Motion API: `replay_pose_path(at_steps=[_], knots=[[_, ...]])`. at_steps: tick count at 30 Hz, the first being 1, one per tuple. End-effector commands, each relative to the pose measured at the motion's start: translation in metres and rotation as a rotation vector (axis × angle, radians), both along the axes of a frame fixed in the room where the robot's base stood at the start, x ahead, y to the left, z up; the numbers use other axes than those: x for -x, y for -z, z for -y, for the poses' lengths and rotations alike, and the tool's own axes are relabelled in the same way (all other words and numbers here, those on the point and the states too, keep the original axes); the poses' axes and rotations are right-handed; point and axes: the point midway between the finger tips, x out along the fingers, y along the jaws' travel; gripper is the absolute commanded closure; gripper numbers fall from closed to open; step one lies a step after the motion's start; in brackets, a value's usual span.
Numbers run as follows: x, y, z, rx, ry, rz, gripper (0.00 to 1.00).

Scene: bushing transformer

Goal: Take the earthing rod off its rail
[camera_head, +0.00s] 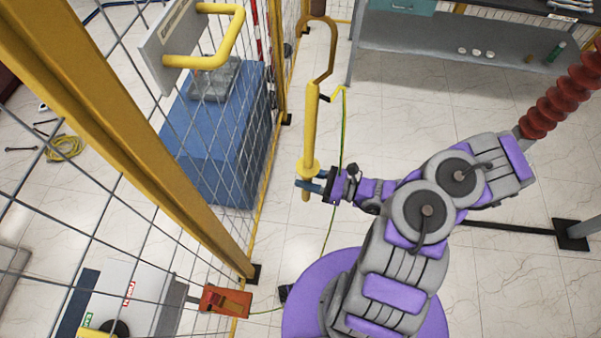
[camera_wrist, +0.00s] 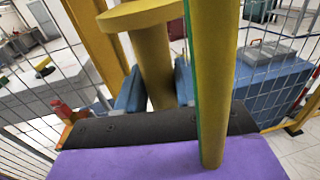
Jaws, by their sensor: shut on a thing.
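The earthing rod (camera_head: 310,130) is a yellow pole with a brown hook at its upper end and a round collar low down. My gripper (camera_head: 312,186) is shut on its handle just below the collar. In the wrist view the handle (camera_wrist: 155,72) stands between the blue fingers of my gripper (camera_wrist: 158,88), under the collar (camera_wrist: 140,15). The yellow rail (camera_head: 236,40) sticks out from a grey plate on the mesh fence, left of the rod. The rod appears apart from it. The rail is not clearly visible in the wrist view.
A yellow-green cable (camera_head: 343,130) hangs beside the rod and runs to an orange clamp (camera_head: 225,300) low on the fence. A blue transformer (camera_head: 215,140) stands behind the mesh. Open tiled floor lies right of the rod.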

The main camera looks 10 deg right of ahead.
Motion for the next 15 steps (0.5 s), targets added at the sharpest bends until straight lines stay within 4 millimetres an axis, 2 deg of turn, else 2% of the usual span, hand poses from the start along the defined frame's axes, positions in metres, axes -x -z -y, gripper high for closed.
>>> replay_pose_path(at_steps=[15], knots=[[0.013,-0.002,0.034,-0.002,0.001,0.0,1.0]])
